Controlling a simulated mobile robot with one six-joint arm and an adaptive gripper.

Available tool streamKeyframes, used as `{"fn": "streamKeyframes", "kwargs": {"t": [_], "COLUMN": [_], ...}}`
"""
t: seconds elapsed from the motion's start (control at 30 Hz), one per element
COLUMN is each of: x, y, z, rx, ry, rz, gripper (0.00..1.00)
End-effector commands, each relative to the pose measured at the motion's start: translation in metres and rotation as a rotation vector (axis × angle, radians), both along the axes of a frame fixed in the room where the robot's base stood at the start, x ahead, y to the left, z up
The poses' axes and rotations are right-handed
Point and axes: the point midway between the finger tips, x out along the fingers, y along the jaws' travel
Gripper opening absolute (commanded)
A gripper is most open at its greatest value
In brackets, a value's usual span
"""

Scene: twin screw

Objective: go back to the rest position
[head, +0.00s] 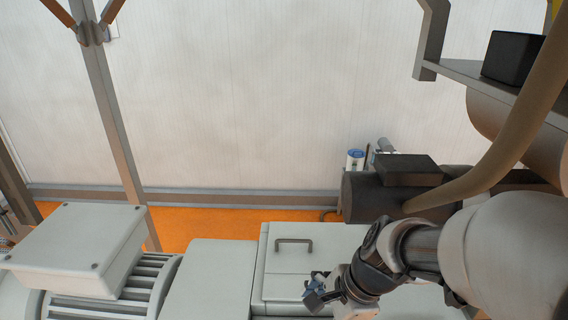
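My arm reaches in from the right edge in the head view. My gripper (316,290) is at its end, low in the picture and just right of centre. It shows over the pale machine housing (212,278), in front of a lid with a grey handle (294,242). The fingers are small and partly hidden by the wrist, so I cannot tell whether they are open or shut. I see no object clearly held. Whether the gripper touches the housing cannot be told.
A ribbed motor with a pale box (77,250) stands at the lower left. A dark cylinder (363,196) lies behind my arm. A grey shelf (490,86) and a brown pipe (505,135) are at the upper right. A steel post (112,115) stands left.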

Motion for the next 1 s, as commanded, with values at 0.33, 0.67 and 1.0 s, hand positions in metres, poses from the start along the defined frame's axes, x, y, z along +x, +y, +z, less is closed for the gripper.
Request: {"fn": "streamKeyframes", "kwargs": {"t": [0.33, 0.67, 1.0], "x": [-0.058, -0.103, -0.111], "y": [-0.029, -0.061, -0.069], "z": [-0.061, -0.109, -0.112], "rx": [-0.280, -0.569, -0.631], "ry": [-0.333, -0.477, -0.489], "rz": [0.695, 1.195, 1.297], "gripper": [1.00, 1.00, 1.00]}}
